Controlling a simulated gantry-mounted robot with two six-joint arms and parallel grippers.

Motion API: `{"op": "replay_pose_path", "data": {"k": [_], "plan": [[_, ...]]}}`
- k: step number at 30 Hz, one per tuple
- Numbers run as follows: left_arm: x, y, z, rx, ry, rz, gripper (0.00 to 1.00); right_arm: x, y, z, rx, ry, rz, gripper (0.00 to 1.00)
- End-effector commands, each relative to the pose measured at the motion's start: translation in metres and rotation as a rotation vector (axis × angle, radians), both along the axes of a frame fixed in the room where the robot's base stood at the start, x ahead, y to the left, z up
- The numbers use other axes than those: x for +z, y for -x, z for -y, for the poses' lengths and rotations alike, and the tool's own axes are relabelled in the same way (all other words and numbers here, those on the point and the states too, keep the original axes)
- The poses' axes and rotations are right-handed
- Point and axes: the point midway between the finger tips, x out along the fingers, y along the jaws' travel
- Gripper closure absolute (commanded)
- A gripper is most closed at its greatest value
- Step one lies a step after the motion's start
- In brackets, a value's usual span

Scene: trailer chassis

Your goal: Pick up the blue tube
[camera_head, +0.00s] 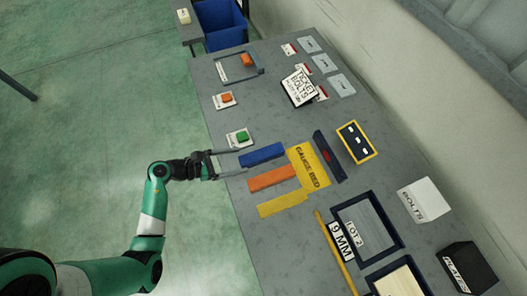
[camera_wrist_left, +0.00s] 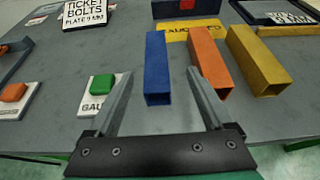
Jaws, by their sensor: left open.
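The blue tube (camera_head: 262,155) lies on the grey table at the left edge of a row with an orange tube (camera_head: 272,178) and a yellow tube (camera_head: 282,204). My left gripper (camera_head: 243,161) is at the near end of the blue tube, its two fingers apart and empty. In the left wrist view the blue tube (camera_wrist_left: 156,65) shows between the open fingers, its hollow square end facing me. I cannot tell how high the fingertips are above the table. My right gripper is not in view.
A green button (camera_head: 241,137) sits on a white plate close to my upper finger. A yellow gauge bed plate (camera_head: 308,166) lies at the tubes' far ends, with a dark blue bar (camera_head: 329,157) behind it. A blue bin (camera_head: 222,22) stands beyond the table.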

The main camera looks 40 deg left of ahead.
Motion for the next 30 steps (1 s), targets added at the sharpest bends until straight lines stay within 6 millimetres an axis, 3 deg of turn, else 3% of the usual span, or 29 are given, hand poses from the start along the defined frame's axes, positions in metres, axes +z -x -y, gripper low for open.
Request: {"op": "replay_pose_path", "data": {"k": [6, 14, 21, 30], "plan": [[-0.018, -0.035, 0.015, -0.005, -0.001, 0.001, 0.15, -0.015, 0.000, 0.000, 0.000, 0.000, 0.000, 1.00], [-0.021, -0.047, 0.018, -0.003, -0.001, 0.001, 0.15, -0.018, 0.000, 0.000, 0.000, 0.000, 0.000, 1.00], [-0.035, -0.083, 0.028, -0.004, 0.000, 0.001, 0.15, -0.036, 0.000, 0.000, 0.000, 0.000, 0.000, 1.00], [-0.035, -0.090, 0.031, 0.001, -0.001, 0.001, 0.15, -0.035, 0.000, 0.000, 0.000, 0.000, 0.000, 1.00]]}}
